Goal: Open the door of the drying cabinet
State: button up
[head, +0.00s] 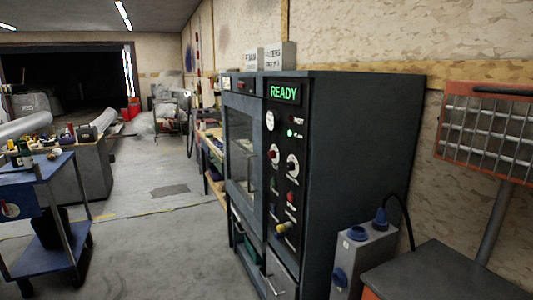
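The drying cabinet (357,150) is a tall dark grey-blue unit standing against the right wall in the head view. Its front faces left and is seen at a steep angle. Its door (257,190) has a glass window and looks closed, with a handle (250,174) on its right part. Right of the door is a black control panel (286,165) with dials, coloured buttons and a green lit sign (284,92) reading READY. A lower drawer or panel with a handle (272,286) sits below the controls. My gripper is not in view.
A blue cart (50,185) with bottles stands at the left. A grey socket box (362,255) and a heater lamp (490,135) stand right of the cabinet. A workbench (212,150) lies beyond it. The floor (165,240) before the cabinet is clear.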

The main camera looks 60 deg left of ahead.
aim_at(255, 107)
jog(key=j+u, duration=0.1)
jog(key=u, duration=1.4)
jog(key=l+u, duration=0.1)
jog(key=u, duration=0.9)
jog(key=i+j+z, duration=0.1)
jog(key=i+j, duration=0.15)
jog(key=i, duration=0.25)
jog(key=i+j+z, duration=0.1)
jog(key=i+j, duration=0.2)
jog(key=i, duration=0.15)
